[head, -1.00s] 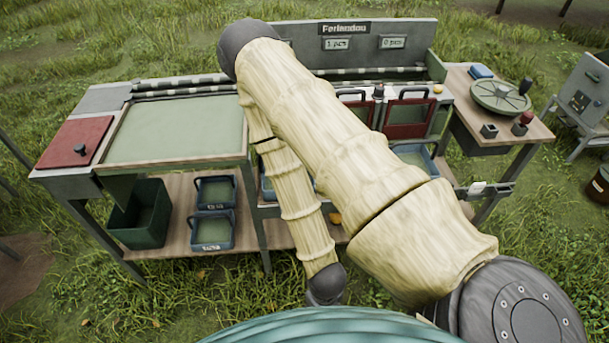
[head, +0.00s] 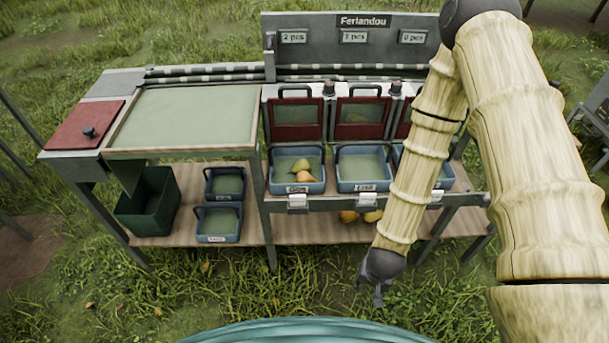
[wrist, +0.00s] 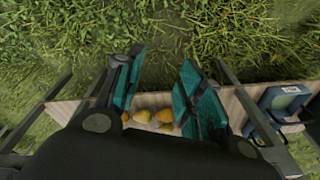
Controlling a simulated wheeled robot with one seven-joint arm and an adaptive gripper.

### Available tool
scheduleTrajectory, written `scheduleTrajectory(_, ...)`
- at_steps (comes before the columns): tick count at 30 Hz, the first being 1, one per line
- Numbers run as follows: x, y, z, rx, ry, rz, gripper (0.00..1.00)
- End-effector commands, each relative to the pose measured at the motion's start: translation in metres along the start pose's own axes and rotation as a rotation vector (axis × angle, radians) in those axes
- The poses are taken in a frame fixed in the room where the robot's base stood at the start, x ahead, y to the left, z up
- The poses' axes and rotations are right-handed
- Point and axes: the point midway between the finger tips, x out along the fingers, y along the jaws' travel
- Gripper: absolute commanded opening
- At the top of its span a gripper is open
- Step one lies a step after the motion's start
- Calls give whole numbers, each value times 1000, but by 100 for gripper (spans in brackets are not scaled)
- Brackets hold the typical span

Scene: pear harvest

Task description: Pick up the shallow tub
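Two small blue tubs stand on the lower shelf in the head view, one behind the other: a rear one (head: 224,197) and a front one (head: 217,238). Their labels are too small to read, so I cannot tell which is the shallow tub. Both look empty. My gripper (head: 378,293) hangs low in front of the bench, well to the right of both tubs, over grass. In the wrist view my gripper (wrist: 163,75) has its teal fingers apart with nothing held. A blue tub (wrist: 287,97) shows at the right there; I cannot tell which one.
A deep green bin (head: 146,218) stands left of the small tubs. Larger blue tubs sit under red gates; the left one (head: 282,188) holds pears. Yellow pears (head: 348,216) lie on the lower shelf. A bench leg (head: 270,240) stands between the small tubs and my gripper. Grass lies open in front.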

Motion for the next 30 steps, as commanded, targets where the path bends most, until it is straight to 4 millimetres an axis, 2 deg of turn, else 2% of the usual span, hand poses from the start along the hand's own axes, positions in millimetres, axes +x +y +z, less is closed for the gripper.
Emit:
scheduleTrajectory(1,3,-22,-28,86,29,-23,38)
scheduleTrajectory(5,-14,-76,-88,306,63,-86,38)
scheduleTrajectory(8,-37,-120,-132,476,70,-158,38)
scheduleTrajectory(11,-71,-164,-174,640,58,-246,38)
scheduleTrajectory(15,-130,-219,-223,836,16,-381,38)
scheduleTrajectory(18,-169,-248,-248,937,-21,-464,38)
scheduleTrajectory(22,-207,-271,-266,1017,-60,-537,38)
scheduleTrajectory(26,-220,-282,-273,1048,-80,-566,38)
scheduleTrajectory(30,-210,-289,-276,1054,-83,-568,38)
